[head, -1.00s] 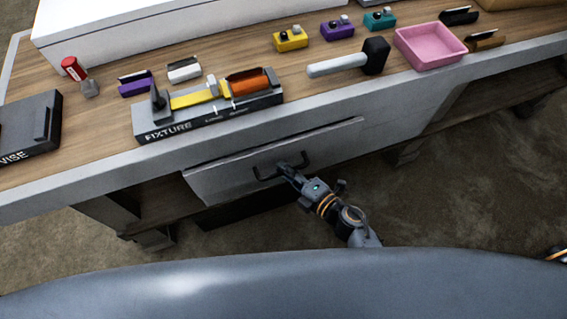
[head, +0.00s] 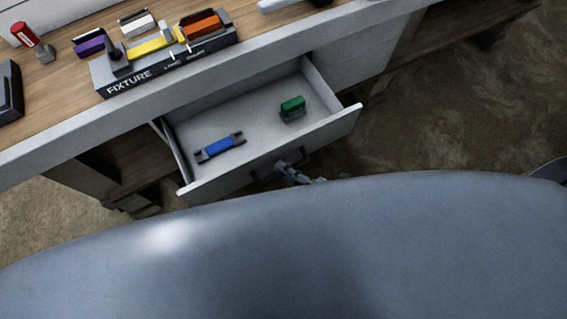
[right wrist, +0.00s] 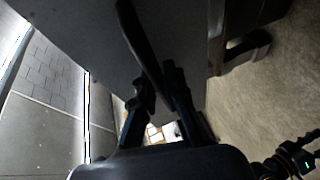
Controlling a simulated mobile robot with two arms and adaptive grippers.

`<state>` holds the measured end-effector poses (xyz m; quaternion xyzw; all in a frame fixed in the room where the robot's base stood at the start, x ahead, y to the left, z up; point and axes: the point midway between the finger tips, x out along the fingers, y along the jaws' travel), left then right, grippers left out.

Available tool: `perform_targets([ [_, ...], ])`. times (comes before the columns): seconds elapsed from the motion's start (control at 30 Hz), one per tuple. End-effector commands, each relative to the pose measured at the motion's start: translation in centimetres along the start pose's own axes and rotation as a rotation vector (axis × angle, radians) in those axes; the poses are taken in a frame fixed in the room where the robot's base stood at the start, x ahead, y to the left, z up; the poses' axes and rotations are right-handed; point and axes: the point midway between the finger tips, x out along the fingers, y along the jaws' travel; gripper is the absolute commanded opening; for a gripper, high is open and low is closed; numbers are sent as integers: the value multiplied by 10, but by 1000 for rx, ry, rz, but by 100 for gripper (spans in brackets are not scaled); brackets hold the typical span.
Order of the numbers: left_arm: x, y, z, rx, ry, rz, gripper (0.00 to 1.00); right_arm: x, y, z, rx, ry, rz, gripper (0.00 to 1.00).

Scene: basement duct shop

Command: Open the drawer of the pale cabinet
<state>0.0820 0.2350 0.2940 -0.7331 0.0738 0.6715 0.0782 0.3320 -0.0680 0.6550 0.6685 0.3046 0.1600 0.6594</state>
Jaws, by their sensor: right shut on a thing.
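The pale cabinet's drawer (head: 225,120) is pulled out in the head view, and its inside shows. Its front (head: 335,127) has a dark bar handle (head: 262,173). My right gripper (head: 287,170) is at this handle, with its arm mostly hidden behind my grey body. In the right wrist view the dark handle bar (right wrist: 138,35) runs between the fingers of my right gripper (right wrist: 157,95), which is shut on it. A dark part with a green light at the lower right of that view looks like my left gripper (right wrist: 300,155); its fingers are unclear.
A blue object (head: 220,147) and a green object (head: 292,108) lie apart in the drawer. The worktop above holds a fixture (head: 165,62), a purple block (head: 89,43) and a red-capped item (head: 25,34). Bare floor (head: 460,120) lies to the right.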

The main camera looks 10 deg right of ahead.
Motion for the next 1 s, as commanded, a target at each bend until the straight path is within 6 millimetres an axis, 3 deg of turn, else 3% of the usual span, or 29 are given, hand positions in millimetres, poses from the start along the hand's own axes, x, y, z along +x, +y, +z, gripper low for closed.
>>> perform_targets([
  [0.43,0,-1,-5,0,7,-1,53,-2,-1,0,0,-1,-1,0],
  [0.47,0,-1,-5,0,7,-1,53,-2,-1,0,0,-1,-1,18],
  [0.57,0,-1,-5,0,7,-1,53,-2,0,0,0,-1,-1,36],
  [0.87,0,-3,-4,-1,6,-3,53,-2,0,0,0,0,0,36],
  [1.0,0,-2,-3,-1,5,-2,53,-15,-1,-1,2,0,-2,36],
])
